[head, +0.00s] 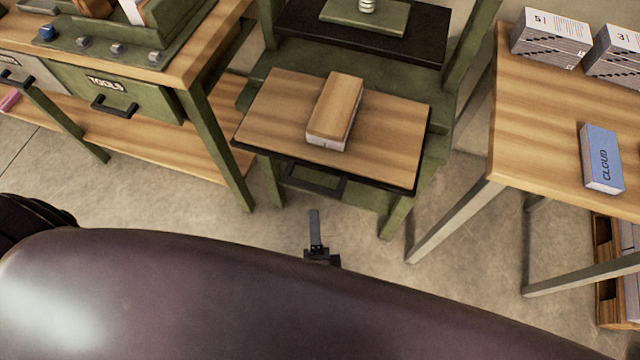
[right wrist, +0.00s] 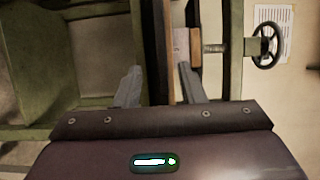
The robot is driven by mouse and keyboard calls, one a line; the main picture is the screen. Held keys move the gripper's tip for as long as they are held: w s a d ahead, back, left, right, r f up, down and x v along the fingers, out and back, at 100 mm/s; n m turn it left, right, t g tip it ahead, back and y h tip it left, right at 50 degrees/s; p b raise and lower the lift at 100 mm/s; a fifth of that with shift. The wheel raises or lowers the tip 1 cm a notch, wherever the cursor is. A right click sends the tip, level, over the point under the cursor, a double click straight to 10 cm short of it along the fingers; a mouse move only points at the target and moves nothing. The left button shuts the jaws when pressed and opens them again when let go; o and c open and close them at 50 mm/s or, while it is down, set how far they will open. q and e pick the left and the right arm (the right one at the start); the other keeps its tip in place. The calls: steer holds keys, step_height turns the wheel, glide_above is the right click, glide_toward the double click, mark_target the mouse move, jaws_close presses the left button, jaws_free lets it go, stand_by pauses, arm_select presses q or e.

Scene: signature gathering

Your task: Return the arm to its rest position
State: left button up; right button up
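In the head view my right gripper (head: 316,235) hangs in front of the green stand (head: 340,88), below and apart from its wooden top. Only a narrow part of it shows past my dark arm. In the right wrist view its two fingers (right wrist: 157,72) are spread apart with nothing held between them. A wooden-topped block with pale, page-like sides (head: 336,105) lies on the stand's wooden top, clear of the gripper. My right arm fills the bottom of the head view. My left gripper is not seen.
A workbench with a green tools drawer (head: 115,98) stands at left. A wooden table (head: 535,135) at right bears a blue box marked CLOUD (head: 601,158) and grey-white boxes (head: 549,38). A crate (head: 608,262) sits below. A handwheel (right wrist: 267,45) shows in the wrist view. Floor between is clear.

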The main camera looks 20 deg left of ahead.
steer(key=s+d+f+n+g+h, duration=0.1)
steer(key=s+d+f+n+g, duration=0.2)
steer(key=f, duration=0.6)
steer(key=s+d+f+n+g, duration=0.15)
steer(key=d+f+n, duration=0.3)
steer(key=f, duration=0.45)
steer(key=s+d+f+n+g+h, duration=0.1)
steer(key=d+f+n+g, duration=0.2)
steer(key=f, duration=0.6)
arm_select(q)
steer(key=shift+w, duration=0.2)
arm_select(e)
steer(key=s+d+f+n+g+h, duration=0.1)
steer(key=s+d+f+n+g, duration=0.1)
steer(key=s+d+f, duration=0.2)
steer(key=s+d+f+n+g+h, duration=0.1)
steer(key=s+d+f, duration=0.4)
steer(key=d, duration=0.5)
steer(key=s+d+f+n+g+h, duration=0.2)
steer(key=s+d+f+g, duration=0.3)
steer(key=d, duration=0.2)
steer(key=shift+d+f+n, duration=0.25)
steer(key=shift+f+n, duration=0.05)
steer(key=shift+n, duration=0.05)
